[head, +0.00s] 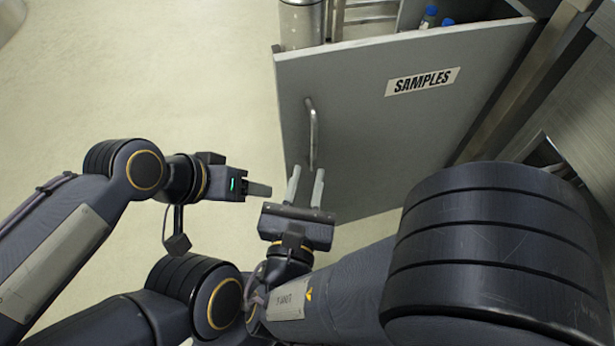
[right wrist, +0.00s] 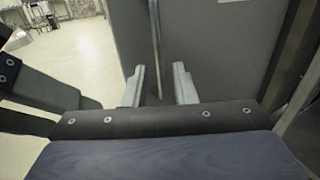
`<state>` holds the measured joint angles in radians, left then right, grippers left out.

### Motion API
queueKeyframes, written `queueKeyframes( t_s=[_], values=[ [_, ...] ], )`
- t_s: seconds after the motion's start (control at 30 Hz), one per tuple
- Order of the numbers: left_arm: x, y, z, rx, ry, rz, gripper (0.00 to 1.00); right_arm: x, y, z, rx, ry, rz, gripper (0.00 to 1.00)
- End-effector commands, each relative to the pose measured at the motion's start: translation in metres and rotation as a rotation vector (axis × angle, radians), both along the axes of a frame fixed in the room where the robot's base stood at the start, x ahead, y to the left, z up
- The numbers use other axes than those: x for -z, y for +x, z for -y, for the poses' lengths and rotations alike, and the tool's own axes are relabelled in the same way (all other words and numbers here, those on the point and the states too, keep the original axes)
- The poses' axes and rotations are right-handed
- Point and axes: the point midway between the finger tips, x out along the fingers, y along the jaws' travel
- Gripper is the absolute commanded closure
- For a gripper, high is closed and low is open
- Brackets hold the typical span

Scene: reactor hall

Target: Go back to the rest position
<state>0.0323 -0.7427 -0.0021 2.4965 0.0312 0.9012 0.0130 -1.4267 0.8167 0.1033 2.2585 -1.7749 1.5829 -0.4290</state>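My right gripper (head: 305,186) is open in front of the grey cabinet door, its two fingers apart just below the bar handle (head: 312,135). In the right wrist view the open fingers (right wrist: 158,88) point at the door, and the thin handle shows between them; I cannot tell whether they touch it. My left gripper (head: 258,189) is to the left of the right one, seen side-on and pointing right, with nothing visible in it. Its finger gap cannot be made out.
The grey door (head: 375,150) bears a SAMPLES label (head: 422,81) and stands swung open. Behind it are blue-capped bottles (head: 428,17) and a metal cylinder (head: 301,24). Metal frame posts (head: 520,75) stand at the right. The pale floor (head: 150,70) at the left is clear.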

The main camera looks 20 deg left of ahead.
Motion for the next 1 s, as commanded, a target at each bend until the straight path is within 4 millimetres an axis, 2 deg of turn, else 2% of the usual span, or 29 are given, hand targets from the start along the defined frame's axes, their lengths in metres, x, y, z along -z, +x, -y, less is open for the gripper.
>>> queueKeyframes(
  t_s=[0.33,0.43,0.47,0.57,0.63,0.7,0.8,0.83,0.9,1.0],
  values=[
    [0.0,0.0,0.0,0.0,0.0,0.0,0.4,-0.001,0.002,0.002,0.008,0.005,-0.005,0.75],
    [0.0,0.0,0.0,0.0,0.0,0.0,0.4,-0.003,0.014,0.02,0.08,0.045,-0.045,0.75],
    [0.0,0.0,0.0,0.0,0.0,0.0,0.4,-0.005,0.021,0.031,0.121,0.069,-0.067,0.75],
    [0.0,0.0,0.0,0.0,0.0,0.0,0.4,-0.007,0.045,0.085,0.325,0.195,-0.179,0.75],
    [0.0,0.0,0.0,0.0,0.0,0.0,0.4,-0.002,0.058,0.136,0.52,0.332,-0.284,0.75],
    [0.0,0.0,0.0,0.0,0.0,0.0,0.4,0.006,0.059,0.19,0.737,0.502,-0.392,0.75],
    [0.0,0.0,0.0,0.0,0.0,0.0,0.4,0.024,0.041,0.255,1.051,0.801,-0.535,0.75],
    [0.0,0.0,0.0,0.0,0.0,0.0,0.4,0.029,0.032,0.27,1.139,0.898,-0.571,0.75],
    [0.0,0.0,0.0,0.0,0.0,0.0,0.4,0.04,0.01,0.295,1.338,1.141,-0.639,0.75],
    [0.0,0.0,0.0,0.0,0.0,0.0,0.4,0.048,-0.019,0.312,1.58,1.518,-0.696,0.75]
  ],
)
